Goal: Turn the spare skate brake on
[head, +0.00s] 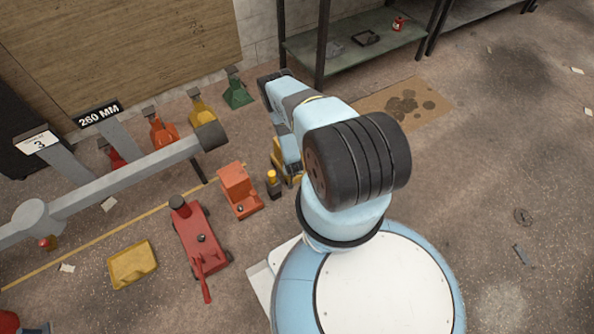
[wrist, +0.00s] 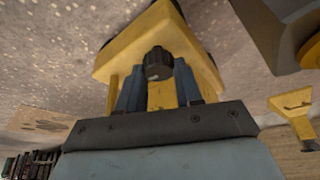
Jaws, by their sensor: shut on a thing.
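The spare skate (wrist: 125,58) is a yellow block-like body on the floor, seen close in the wrist view. A dark ribbed knob (wrist: 158,62), which looks like its brake, stands on it. My gripper (wrist: 156,85) has its two blue-grey fingers on either side of this knob and is shut on it. Which way the knob is turned cannot be told. In the head view, only a little yellow (head: 277,158) shows beside my arm, and the arm hides most of the gripper and skate.
A grey beam (head: 130,168) spans the left, with signs and coloured stands behind. An orange skate (head: 238,188), a red jack (head: 202,242) and a yellow tray (head: 132,264) are on the floor nearby. A shelf (head: 350,50) stands behind. The floor at right is mostly clear.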

